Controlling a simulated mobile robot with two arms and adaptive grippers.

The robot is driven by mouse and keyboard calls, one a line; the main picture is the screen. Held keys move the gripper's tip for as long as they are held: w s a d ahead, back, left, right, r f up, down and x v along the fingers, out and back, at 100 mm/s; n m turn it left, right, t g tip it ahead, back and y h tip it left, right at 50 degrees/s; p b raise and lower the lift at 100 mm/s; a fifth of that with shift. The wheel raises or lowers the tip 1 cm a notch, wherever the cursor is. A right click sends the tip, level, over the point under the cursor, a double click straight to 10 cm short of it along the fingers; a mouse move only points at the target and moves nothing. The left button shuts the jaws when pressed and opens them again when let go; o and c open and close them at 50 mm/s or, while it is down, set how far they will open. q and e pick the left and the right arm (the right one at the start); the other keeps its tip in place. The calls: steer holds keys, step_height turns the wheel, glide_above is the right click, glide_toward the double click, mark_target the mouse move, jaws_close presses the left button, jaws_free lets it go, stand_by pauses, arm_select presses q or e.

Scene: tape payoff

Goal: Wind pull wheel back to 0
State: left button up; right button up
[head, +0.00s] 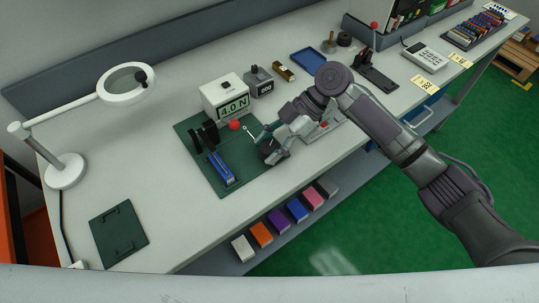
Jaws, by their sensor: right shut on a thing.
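A white force display box (226,97) reads 4.0 N and stands at the back edge of a dark green mat (200,170). On the mat are a black payoff stand (204,137), a red ball knob (234,125) and a blue tape part (221,169). My right gripper (269,145) is at the mat's right side, right of the red knob. It is shut on what seems to be the pull wheel, which the fingers mostly hide. The wheel's own setting cannot be read. My left gripper is out of view.
A grey 500 weight (259,82), a blue tray (306,61) and a grey device (330,125) are near my right arm. A magnifier lamp (127,83) and green plate (119,233) stand left. Coloured boxes (279,223) line the lower shelf. The bench's left middle is clear.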

steer(key=n+g+b, duration=0.1)
steer(key=b, duration=0.1)
steer(key=n+g+h+b, duration=0.1)
steer(key=n, duration=0.1)
steer(key=shift+f+n+h+b, duration=0.3)
steer(key=shift+b, duration=0.05)
steer(key=shift+r+n+g+h+b, duration=0.15)
steer(key=shift+n+g+h+b, duration=0.4)
steer(key=shift+n, duration=0.45)
steer(key=shift+r+n+g+h, duration=0.1)
steer(key=shift+n+g+h, duration=0.15)
steer(key=shift+n+g, duration=0.15)
steer(key=shift+r+n+g+h+p, duration=0.15)
steer(key=shift+n+g+h+p, duration=0.1)
steer(key=shift+n+h+p, duration=1.05)
steer(key=shift+n+p, duration=0.05)
steer(key=shift+n, duration=0.35)
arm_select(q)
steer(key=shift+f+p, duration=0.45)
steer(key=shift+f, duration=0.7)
arm_select(e)
steer(key=shift+n+g+h, duration=0.3)
steer(key=shift+n+h, duration=0.1)
steer(key=shift+n, duration=0.1)
steer(key=shift+f, duration=0.2)
